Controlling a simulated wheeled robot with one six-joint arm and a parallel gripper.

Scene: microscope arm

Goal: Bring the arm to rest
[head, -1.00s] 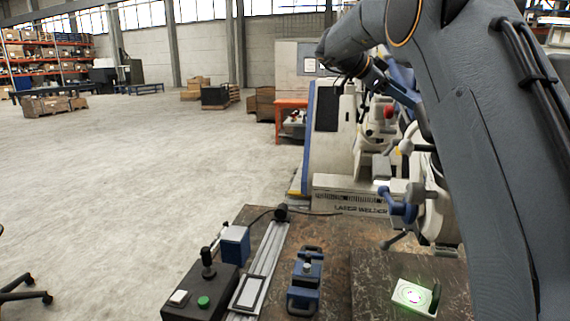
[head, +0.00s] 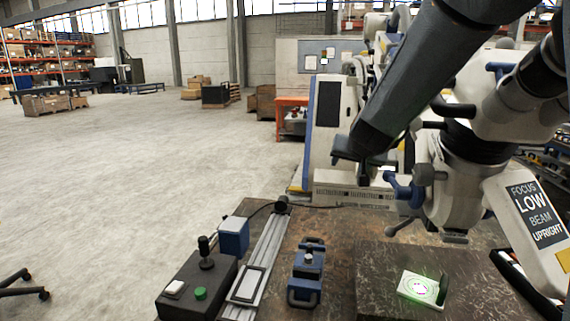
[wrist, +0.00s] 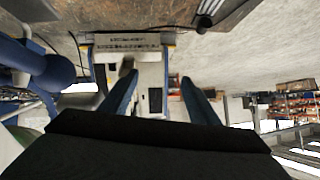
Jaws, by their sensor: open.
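My arm (head: 425,75) reaches from the top right down toward the middle of the head view, its lower end in front of the laser welder. My gripper (wrist: 158,78) shows in the wrist view with its two blue fingers apart and nothing between them. In the head view I cannot make out its fingers. The white microscope arm (head: 466,196) hangs over the bench at the right, partly behind my arm. A panel on it reads FOCUS LOW BEAM UPRIGHT (head: 535,214).
The bench (head: 340,258) holds a control box (head: 196,285) with a joystick, a metal rail (head: 268,250), a blue clamp fixture (head: 307,270) and a green-lit plate (head: 421,290). The laser welder (head: 330,125) stands behind the bench. Open floor (head: 130,170) lies to the left.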

